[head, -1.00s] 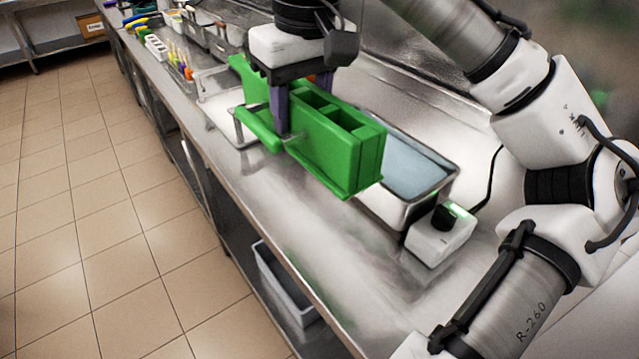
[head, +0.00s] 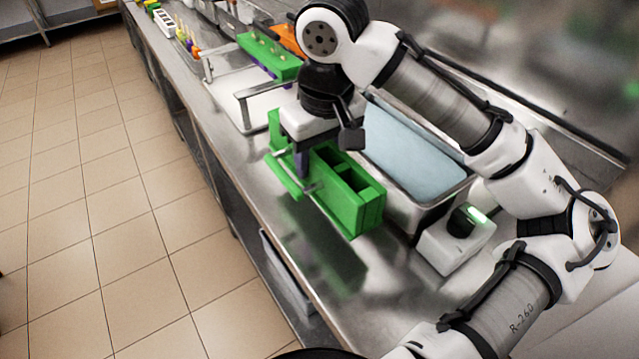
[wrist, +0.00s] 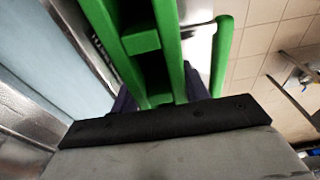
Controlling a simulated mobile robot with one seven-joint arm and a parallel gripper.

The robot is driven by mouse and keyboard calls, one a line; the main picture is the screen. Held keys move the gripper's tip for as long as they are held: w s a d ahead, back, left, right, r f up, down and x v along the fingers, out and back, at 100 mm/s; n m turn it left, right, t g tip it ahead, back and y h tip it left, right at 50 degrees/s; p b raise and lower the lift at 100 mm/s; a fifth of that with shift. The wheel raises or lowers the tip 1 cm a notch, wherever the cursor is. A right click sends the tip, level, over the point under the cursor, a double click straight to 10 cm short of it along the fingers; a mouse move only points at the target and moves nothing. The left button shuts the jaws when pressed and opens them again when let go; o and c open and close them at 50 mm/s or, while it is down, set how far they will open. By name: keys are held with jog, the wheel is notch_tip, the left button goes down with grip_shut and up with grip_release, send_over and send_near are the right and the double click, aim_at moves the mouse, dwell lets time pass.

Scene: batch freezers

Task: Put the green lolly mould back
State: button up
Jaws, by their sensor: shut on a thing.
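The green lolly mould (head: 352,197) is a long block with open compartments and a side handle bar. My gripper (head: 303,165) is shut on it from above, near its far end. The mould is upright and low over the steel counter, beside the water bath (head: 415,155). A dark green reflection shows below it; I cannot tell whether it touches the counter. In the wrist view the mould (wrist: 165,45) runs up between my purple fingers, with its handle bar (wrist: 221,55) on the right.
A white tray with a metal handle (head: 240,97) lies beyond the mould. A second green piece (head: 268,55) and an orange one (head: 290,38) stand behind it. A white control box (head: 455,240) is at the near right. Counter (head: 300,265) in front is bare.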

jog(key=shift+f, duration=3.4)
jog(key=shift+f, duration=0.15)
jog(key=o, duration=1.2)
jog(key=shift+c, duration=0.2)
jog(key=r, duration=0.8)
jog(key=s+r, duration=0.1)
jog(key=r, duration=0.3)
jog(key=shift+s+d+r, duration=0.1)
jog(key=shift+d+r, duration=0.05)
jog(key=shift+d, duration=0.25)
